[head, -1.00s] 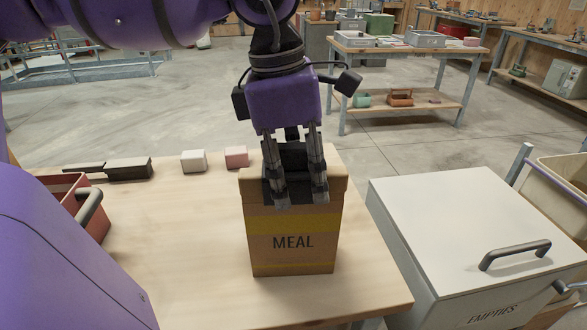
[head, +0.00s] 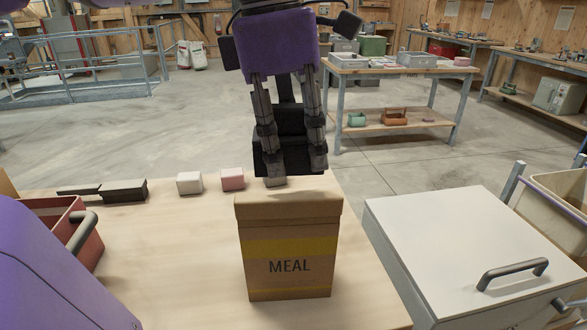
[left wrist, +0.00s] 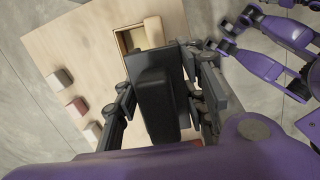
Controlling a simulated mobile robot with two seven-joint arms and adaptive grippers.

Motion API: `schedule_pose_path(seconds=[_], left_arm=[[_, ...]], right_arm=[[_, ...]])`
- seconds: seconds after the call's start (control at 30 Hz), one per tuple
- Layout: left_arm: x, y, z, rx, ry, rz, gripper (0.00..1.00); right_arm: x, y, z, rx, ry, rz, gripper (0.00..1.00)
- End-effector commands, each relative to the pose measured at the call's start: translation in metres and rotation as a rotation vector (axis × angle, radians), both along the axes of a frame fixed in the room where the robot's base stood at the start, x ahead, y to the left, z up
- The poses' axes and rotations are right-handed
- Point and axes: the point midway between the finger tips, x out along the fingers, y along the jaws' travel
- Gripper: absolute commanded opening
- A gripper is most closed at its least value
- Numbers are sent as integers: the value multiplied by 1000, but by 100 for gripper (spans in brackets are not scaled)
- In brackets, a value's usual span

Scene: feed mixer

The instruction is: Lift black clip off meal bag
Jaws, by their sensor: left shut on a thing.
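The meal bag (head: 289,250) is a brown, box-shaped bag with a yellow band and the word MEAL. It stands upright on the table (head: 190,265). My left gripper (head: 291,160) is shut on the black clip (head: 287,152), above and slightly behind the bag's top in the head view. The clip appears clear of the bag. In the left wrist view the clip (left wrist: 163,95) fills the middle between the fingers. A tan, open-topped shape with a pale piece in it shows beyond the clip; I cannot tell whether it is the bag. Purple arm parts show at upper right there.
A white block (head: 190,183), a pink block (head: 232,179) and a dark bar (head: 124,191) lie along the table's back edge. A red crate (head: 85,240) stands at the left. A grey lidded EMPTIES bin (head: 440,235) stands right of the table.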

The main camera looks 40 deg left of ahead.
Motion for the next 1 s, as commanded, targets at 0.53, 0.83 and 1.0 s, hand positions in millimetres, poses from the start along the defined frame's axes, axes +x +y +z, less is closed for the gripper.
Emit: schedule_pose_path(seconds=[0.53, 0.83, 1.0], left_arm=[[0, 0, 50, 0, -1, 1, 20], [0, 0, 58, -1, 1, -1, 20], [0, 0, 58, -1, 1, -1, 20]], right_arm=[[14, 0, 31, 0, -32, -1, 40], [17, 0, 37, -1, -38, 0, 40], [16, 0, 37, 0, -37, -1, 40]])
